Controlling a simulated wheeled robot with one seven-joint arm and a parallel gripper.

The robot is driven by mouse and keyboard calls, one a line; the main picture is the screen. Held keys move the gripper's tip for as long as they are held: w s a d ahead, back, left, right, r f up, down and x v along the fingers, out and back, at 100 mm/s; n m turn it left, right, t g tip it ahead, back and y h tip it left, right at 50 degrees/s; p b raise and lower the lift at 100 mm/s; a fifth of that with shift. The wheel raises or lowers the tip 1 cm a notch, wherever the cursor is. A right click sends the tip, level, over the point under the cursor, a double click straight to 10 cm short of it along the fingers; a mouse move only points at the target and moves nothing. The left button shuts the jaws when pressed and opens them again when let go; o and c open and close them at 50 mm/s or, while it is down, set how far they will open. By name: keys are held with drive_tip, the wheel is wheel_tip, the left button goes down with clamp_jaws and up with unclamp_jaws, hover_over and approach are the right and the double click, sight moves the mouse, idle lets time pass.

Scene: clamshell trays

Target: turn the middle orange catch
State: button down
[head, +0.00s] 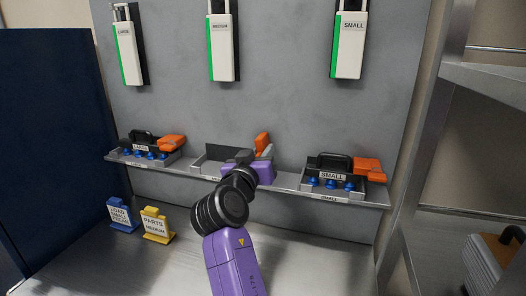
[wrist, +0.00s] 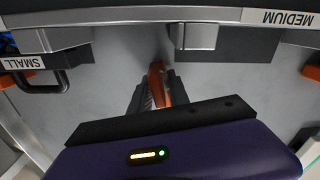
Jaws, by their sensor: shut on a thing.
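The middle orange catch (head: 262,142) points upward at the right end of the middle grey tray (head: 208,167). The catches on the left tray (head: 172,141) and the right tray (head: 368,166) lie roughly level. My gripper (head: 258,160) is at the middle catch and partly hides it and the tray's right side. In the wrist view, the orange catch (wrist: 157,78) sits between the two dark fingers of my gripper (wrist: 156,92), which are shut on it.
The trays stand on a narrow shelf (head: 280,188) along a grey wall. The right tray (head: 318,190), marked SMALL, has a black handle and blue knobs. Blue (head: 121,215) and yellow (head: 156,226) signs stand on the lower surface. A metal rack is at right.

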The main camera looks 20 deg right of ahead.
drive_tip(key=n, duration=0.2)
drive_tip(key=n+p, duration=0.1)
drive_tip(key=shift+w+a+r+n, duration=0.1)
drive_tip(key=shift+a+n, duration=0.05)
drive_tip(key=shift+n, duration=0.25)
drive_tip(key=n+p, duration=0.2)
drive_tip(key=n, duration=0.1)
drive_tip(key=shift+w+a+n, duration=0.1)
drive_tip(key=shift+n, duration=0.2)
drive_tip(key=n+p, duration=0.2)
drive_tip(key=n, duration=0.1)
drive_tip(key=n+p, duration=0.1)
drive_tip(key=shift+a+f, duration=0.15)
drive_tip(key=shift+f, duration=0.15)
drive_tip(key=shift+w+a+f+n+p, duration=0.15)
drive_tip(key=shift+n+p, duration=0.5)
drive_tip(key=shift+n, duration=0.35)
drive_tip(key=shift+s+d+f+n+p, duration=0.15)
drive_tip(key=shift+n+p, duration=0.5)
drive_tip(key=shift+n, duration=0.35)
drive_tip(key=shift+w+a, duration=0.1)
drive_tip(key=shift+a, duration=0.05)
drive_tip(key=c, duration=1.5)
unclamp_jaws()
drive_tip(key=shift+f, duration=0.1)
